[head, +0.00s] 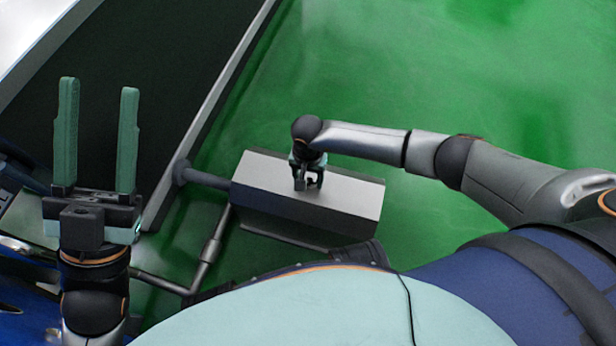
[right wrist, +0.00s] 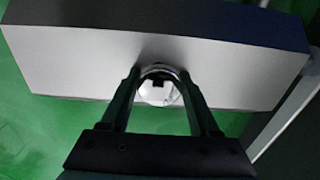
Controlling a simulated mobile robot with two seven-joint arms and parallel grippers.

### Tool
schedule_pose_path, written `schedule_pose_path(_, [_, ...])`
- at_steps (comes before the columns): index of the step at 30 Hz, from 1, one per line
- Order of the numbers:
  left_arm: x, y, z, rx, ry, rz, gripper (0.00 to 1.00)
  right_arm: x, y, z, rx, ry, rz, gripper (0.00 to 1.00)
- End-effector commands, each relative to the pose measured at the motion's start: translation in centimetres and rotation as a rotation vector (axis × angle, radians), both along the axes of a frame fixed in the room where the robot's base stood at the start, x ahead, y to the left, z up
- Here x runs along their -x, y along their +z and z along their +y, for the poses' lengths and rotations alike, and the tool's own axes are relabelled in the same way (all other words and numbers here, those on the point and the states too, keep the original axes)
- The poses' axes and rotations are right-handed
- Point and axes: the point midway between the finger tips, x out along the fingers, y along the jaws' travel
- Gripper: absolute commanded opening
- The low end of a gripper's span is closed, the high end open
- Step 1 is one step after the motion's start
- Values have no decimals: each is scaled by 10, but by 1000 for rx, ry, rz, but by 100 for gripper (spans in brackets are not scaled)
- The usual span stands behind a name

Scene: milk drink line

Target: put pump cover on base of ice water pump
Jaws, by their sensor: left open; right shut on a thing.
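The pump cover (head: 345,196) is a grey metal box in the middle of the head view, seen from above. It also fills the upper part of the right wrist view (right wrist: 80,62). My right gripper (head: 308,184) is shut on a round shiny knob (right wrist: 158,88) on the cover's top face. The pump base is largely hidden under the cover; a grey edge (head: 290,234) shows below its front side. I cannot tell whether cover and base touch. My left gripper (head: 96,135) is open and empty at the left, fingers pointing up in the picture, away from the cover.
A grey pipe (head: 205,178) runs from the cover's left end toward a dark panel with a metal edge (head: 215,100). Another pipe (head: 208,250) passes below left. My own body fills the bottom. Green floor (head: 430,70) is clear at the upper right.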

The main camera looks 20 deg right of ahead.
Motion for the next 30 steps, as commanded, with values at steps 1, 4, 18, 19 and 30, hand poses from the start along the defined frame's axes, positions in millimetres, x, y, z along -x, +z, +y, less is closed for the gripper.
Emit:
schedule_pose_path(1, [0,0,0,0,0,0,50,-2,0,1,-3,1,-3,0])
schedule_pose_path(4, [0,0,0,0,0,0,50,0,-1,0,-1,1,-1,72])
schedule_pose_path(18, [0,0,0,-7,-2,0,50,0,0,0,0,0,0,92])
schedule_pose_path(19, [0,0,0,-7,-1,-1,50,0,2,0,0,0,0,92])
schedule_pose_path(30, [1,40,5,20,-10,-7,50,-1,77,0,0,2,-4,92])
